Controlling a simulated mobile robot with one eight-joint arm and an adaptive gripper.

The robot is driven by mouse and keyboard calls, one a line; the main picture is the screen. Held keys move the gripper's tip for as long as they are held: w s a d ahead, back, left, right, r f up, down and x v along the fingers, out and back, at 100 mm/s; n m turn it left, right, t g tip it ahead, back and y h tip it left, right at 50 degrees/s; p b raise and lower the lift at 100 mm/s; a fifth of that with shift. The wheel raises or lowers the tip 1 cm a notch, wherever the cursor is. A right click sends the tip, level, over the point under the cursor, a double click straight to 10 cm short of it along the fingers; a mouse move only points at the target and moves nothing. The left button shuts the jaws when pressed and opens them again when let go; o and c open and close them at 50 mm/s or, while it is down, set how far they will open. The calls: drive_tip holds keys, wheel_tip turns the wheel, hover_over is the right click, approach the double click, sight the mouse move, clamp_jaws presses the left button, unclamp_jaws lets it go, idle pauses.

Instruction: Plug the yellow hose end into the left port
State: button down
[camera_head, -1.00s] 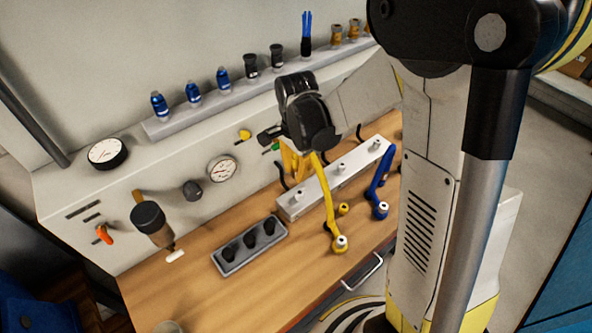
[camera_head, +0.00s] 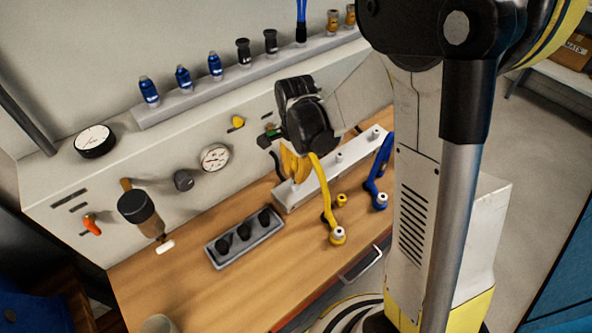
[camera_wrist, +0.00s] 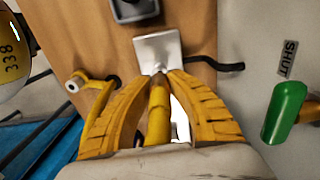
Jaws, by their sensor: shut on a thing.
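My gripper (camera_head: 294,180) is shut on a yellow cylindrical hose end (camera_wrist: 158,108), which is between its yellow ribbed fingers in the wrist view. The light tip of this piece points at the near left end of the pale port block (camera_wrist: 166,43). In the head view the block (camera_head: 320,177) shows two bare posts, middle (camera_head: 340,157) and right (camera_head: 373,135). The left post is hidden by my fingers, and I cannot tell whether the tip is seated on it. A yellow hose (camera_head: 323,185) curves down from my gripper to a pale-tipped fitting (camera_head: 337,235) on the bench.
A blue hose (camera_head: 378,178) stands right of the block, with a small yellow fitting (camera_head: 341,200) nearby. A grey holder (camera_head: 243,240) with black sockets lies to the left. A green lever (camera_wrist: 284,111) is close beside my gripper.

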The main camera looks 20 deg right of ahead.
sight(296, 159)
drive_tip(key=shift+f, duration=0.55)
drive_tip(key=shift+f+b, duration=0.45)
drive_tip(key=shift+b, duration=0.55)
idle(1.7)
drive_tip(key=c, duration=1.3)
unclamp_jaws()
drive_tip(key=shift+r, duration=0.1)
wheel_tip(296, 159, up, 12)
drive_tip(key=shift+f, duration=0.1)
drive_tip(key=s+r+n+t, duration=0.1)
drive_tip(key=s+n+t, duration=0.1)
drive_tip(key=s+n, duration=0.2)
drive_tip(key=s+r+n+t+b, duration=0.1)
drive_tip(key=s+n+t, duration=0.1)
drive_tip(key=s+n, duration=0.2)
drive_tip(key=s+r+n+t+b, duration=0.1)
drive_tip(key=s+n+t, duration=0.2)
drive_tip(key=n, duration=0.3)
drive_tip(key=shift+s+r, duration=0.1)
drive_tip(key=shift+s, duration=0.75)
